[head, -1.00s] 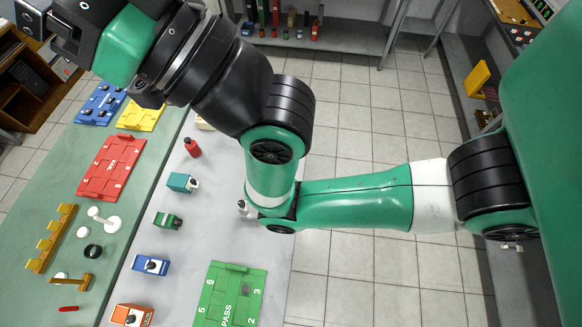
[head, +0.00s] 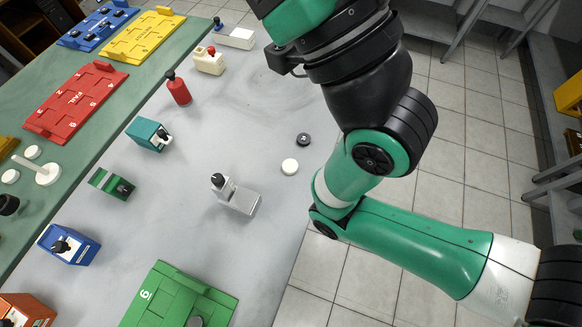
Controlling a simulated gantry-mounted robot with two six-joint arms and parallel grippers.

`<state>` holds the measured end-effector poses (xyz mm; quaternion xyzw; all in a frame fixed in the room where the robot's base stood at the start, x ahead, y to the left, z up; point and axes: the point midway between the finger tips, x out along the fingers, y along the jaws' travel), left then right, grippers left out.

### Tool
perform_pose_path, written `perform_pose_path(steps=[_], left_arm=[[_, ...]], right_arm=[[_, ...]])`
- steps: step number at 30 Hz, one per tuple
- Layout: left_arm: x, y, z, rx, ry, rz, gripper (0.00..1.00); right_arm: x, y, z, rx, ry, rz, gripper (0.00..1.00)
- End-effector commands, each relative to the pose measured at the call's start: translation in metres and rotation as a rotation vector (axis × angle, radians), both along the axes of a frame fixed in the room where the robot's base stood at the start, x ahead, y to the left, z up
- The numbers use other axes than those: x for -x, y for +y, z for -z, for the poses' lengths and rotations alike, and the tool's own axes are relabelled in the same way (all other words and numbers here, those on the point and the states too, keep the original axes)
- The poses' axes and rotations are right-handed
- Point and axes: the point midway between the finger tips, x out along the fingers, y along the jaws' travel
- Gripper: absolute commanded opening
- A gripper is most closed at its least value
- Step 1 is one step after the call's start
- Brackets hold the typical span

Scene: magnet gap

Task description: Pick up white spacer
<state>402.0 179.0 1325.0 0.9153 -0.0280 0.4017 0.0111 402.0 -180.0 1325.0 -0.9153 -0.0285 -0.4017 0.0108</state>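A small white disc (head: 290,166), which looks like the white spacer, lies flat on the grey tabletop (head: 255,110) near its right edge. My green and black arm comes in from the right and passes close to the right of both discs in the picture. Its gripper end is cut off by the top edge, so neither gripper shows.
A grey block with a black knob (head: 236,195) stands left of the discs. Red (head: 178,90), teal (head: 147,135), green (head: 112,184) and blue (head: 68,245) pieces line the left. A green plate (head: 175,300) lies in front. White round parts (head: 47,172) sit on the green table.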

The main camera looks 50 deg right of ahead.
Motion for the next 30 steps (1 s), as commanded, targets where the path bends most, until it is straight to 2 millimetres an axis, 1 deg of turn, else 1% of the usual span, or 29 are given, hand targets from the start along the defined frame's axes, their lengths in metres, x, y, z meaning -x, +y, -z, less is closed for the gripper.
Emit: perform_pose_path(steps=[13, 14, 18, 20, 30], left_arm=[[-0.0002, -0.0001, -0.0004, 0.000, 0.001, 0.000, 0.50], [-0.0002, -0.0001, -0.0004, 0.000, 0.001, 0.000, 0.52], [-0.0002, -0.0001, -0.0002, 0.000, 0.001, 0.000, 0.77], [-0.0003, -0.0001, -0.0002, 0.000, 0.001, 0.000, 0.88], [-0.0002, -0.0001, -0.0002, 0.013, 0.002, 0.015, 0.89]], right_arm=[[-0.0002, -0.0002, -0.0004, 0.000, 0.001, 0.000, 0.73], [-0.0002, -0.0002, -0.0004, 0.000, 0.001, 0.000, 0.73], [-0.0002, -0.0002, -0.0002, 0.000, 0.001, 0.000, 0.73], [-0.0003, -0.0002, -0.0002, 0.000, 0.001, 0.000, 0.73], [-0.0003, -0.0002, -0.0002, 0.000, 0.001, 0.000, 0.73]])
